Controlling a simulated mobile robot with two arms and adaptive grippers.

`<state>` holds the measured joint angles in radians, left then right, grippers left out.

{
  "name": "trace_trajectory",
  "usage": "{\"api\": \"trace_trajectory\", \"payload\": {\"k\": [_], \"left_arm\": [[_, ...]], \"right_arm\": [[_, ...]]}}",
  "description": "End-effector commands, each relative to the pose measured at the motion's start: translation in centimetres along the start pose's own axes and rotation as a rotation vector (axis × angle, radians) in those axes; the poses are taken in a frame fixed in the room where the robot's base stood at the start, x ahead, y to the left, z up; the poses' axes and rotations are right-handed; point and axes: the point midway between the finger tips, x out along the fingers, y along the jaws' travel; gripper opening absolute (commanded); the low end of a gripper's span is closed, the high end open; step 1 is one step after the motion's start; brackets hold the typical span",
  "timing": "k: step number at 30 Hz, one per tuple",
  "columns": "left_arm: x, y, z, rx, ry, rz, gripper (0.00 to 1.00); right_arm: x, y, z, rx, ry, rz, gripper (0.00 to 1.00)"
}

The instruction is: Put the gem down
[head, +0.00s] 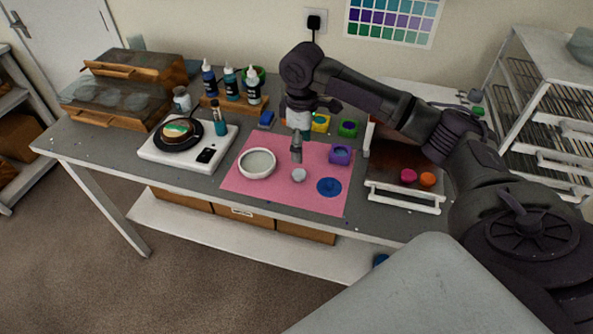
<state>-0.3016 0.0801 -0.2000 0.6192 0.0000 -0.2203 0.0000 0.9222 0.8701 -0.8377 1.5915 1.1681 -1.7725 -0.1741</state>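My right arm comes in from the right, and my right gripper (296,156) points down over the pink mat (237,178). Its fingers look close together, but whether they hold anything is too small to tell. A small pale grey round piece (299,175) shows on the mat just below the fingertips; it may be the gem, but I cannot tell for sure. A white round dish (257,163) with a pale inside is left of the gripper. A flat blue disc (329,187) lies to the right. My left gripper is not in view.
A purple cup (341,154) stands on the mat's right side, with yellow (321,123) and green (348,128) cups behind. A scale (188,145) with a black dish is left. Several bottles (231,84) stand behind. A tray (404,191) with red and orange pieces is right.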

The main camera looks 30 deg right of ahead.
Motion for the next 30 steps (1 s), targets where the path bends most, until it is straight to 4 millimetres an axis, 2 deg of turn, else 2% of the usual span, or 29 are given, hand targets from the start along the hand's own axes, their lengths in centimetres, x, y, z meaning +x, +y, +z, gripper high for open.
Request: {"api": "trace_trajectory", "payload": {"k": [3, 6, 13, 21, 30], "left_arm": [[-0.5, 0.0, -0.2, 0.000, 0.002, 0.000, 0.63], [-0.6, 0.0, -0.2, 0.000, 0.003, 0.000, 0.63], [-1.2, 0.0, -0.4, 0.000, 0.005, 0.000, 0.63], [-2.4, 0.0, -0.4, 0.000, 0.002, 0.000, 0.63], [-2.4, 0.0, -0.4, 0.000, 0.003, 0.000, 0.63]], "right_arm": [[2.3, -0.1, 0.0, 0.001, -0.002, -0.002, 0.69], [3.6, -0.1, -0.1, 0.000, 0.000, 0.000, 0.69], [5.2, -0.2, -0.1, -0.001, -0.001, -0.001, 0.69], [9.0, -0.4, -0.2, 0.000, -0.001, 0.000, 0.69], [9.7, -0.4, -0.3, -0.001, 0.002, 0.003, 0.69]]}}
